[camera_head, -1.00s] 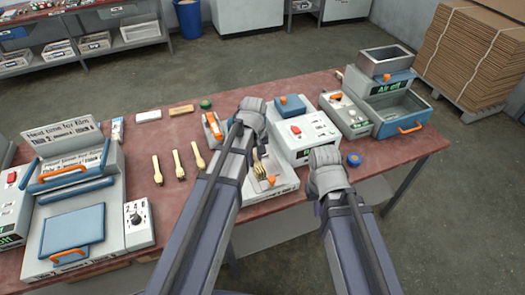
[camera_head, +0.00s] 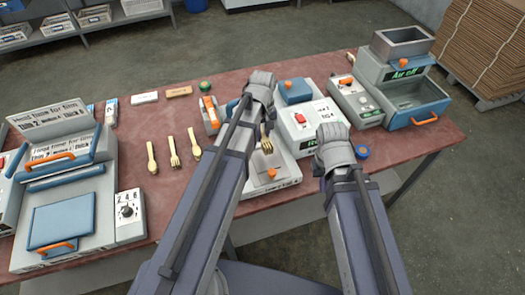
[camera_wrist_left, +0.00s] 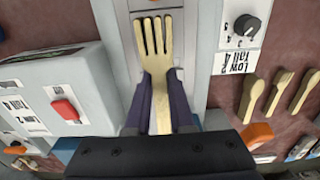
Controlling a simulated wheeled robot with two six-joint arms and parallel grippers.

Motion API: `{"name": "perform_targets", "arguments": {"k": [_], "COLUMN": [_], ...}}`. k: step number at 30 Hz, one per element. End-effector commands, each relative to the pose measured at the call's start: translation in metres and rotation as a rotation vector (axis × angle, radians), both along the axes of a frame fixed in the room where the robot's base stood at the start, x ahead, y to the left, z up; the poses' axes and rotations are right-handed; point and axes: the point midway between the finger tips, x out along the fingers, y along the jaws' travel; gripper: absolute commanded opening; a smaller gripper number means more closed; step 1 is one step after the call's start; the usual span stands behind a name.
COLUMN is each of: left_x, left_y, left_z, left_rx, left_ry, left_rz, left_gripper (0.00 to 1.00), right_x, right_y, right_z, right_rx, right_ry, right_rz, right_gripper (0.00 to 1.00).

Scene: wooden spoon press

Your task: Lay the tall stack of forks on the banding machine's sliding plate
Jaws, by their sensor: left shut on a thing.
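My left gripper (camera_wrist_left: 160,100) is shut on the tall stack of forks (camera_wrist_left: 158,62), whose tines point to the top of the left wrist view. The stack's light wooden tines (camera_head: 267,144) also show below the left gripper (camera_head: 262,90) in the head view. The stack is over the banding machine (camera_head: 286,180), near its sliding plate with an orange knob (camera_head: 272,174). I cannot tell whether the stack touches the plate. My forearm hides part of the machine. My right gripper (camera_head: 333,150) is beside the machine, and its jaws are not clear.
A loose spoon (camera_head: 151,158), a fork (camera_head: 174,152) and another utensil (camera_head: 194,145) lie left of my arm. A white machine with a red button (camera_head: 300,118) stands right of the banding machine. A blue tape roll (camera_head: 362,152) lies near my right gripper.

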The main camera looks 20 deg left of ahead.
Motion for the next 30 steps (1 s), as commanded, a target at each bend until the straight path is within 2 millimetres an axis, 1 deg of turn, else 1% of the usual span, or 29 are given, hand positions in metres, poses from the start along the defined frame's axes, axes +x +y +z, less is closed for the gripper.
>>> {"name": "perform_targets", "arguments": {"k": [1,3,6,14,17,21,24,30], "left_x": [0.000,0.000,0.000,0.000,0.000,0.000,0.000,0.000], "left_y": [0.000,0.000,0.000,0.000,0.000,0.000,0.000,0.000], "left_z": [-0.017,-0.028,-0.038,-0.041,-0.049,-0.067,-0.077,-0.075], "left_rx": [0.000,0.000,0.000,0.000,0.000,0.000,0.000,0.000], "left_ry": [0.000,0.000,0.000,0.000,0.000,0.000,0.000,0.000], "left_rz": [0.000,0.000,0.000,0.000,0.000,0.000,0.000,0.000], "left_gripper": [0.00,0.00,0.00,0.00,0.00,0.00,0.00,0.00], "right_x": [0.000,0.000,0.000,0.000,0.000,0.000,0.000,0.000], "right_y": [0.000,0.000,0.000,0.000,0.000,0.000,0.000,0.000], "right_z": [-0.017,-0.028,-0.038,-0.041,-0.049,-0.067,-0.077,-0.076], "right_rx": [0.000,0.000,0.000,0.000,0.000,0.000,0.000,0.000], "right_ry": [0.000,0.000,0.000,0.000,0.000,0.000,0.000,0.000], "right_rz": [0.000,0.000,0.000,0.000,0.000,0.000,0.000,0.000], "right_gripper": [0.00,0.00,0.00,0.00,0.00,0.00,0.00,0.00]}}
